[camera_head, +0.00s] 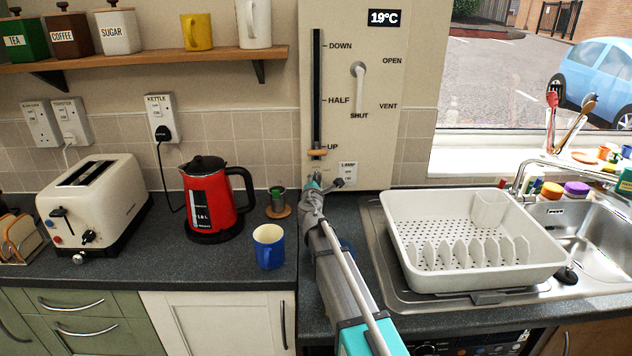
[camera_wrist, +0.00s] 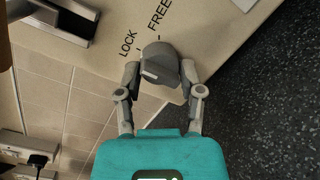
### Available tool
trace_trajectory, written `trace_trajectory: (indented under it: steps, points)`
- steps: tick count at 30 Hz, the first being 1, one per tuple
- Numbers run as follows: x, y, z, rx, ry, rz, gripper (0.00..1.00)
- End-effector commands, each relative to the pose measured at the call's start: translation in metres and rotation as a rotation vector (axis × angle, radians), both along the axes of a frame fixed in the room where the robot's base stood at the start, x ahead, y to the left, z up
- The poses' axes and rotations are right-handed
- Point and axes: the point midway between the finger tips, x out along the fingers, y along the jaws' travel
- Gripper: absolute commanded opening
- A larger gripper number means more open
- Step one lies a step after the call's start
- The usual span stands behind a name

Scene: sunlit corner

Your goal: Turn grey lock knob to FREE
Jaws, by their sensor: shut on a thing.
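The grey lock knob (camera_wrist: 160,56) sits on the cream panel (camera_wrist: 100,68) between the labels LOCK and FREE and my fingers. Its short white mark lies on its left part, nearer the LOCK side than the FREE side. My gripper (camera_wrist: 159,76) is shut on the knob, one finger on each side. In the head view my gripper (camera_head: 314,184) is at the panel's lower left edge, and the knob is hidden behind it.
On the panel, a slider (camera_head: 318,153) is at UP, a white lever (camera_head: 359,88) points to SHUT, and a lamp switch (camera_head: 347,173) is close right of my gripper. A dish rack (camera_head: 470,270) stands right of my arm, a blue mug (camera_head: 268,247) and red kettle (camera_head: 212,205) left.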

Motion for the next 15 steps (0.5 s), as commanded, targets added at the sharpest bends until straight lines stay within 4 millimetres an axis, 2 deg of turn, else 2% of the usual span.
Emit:
trace_trajectory:
  steps: [8, 15]
  points:
    - [0.001, 0.0003, 0.0007, 0.015, 0.0, 0.001, 0.02]
    - [0.0013, 0.0002, 0.0016, 0.096, 0.0, 0.001, 0.02]
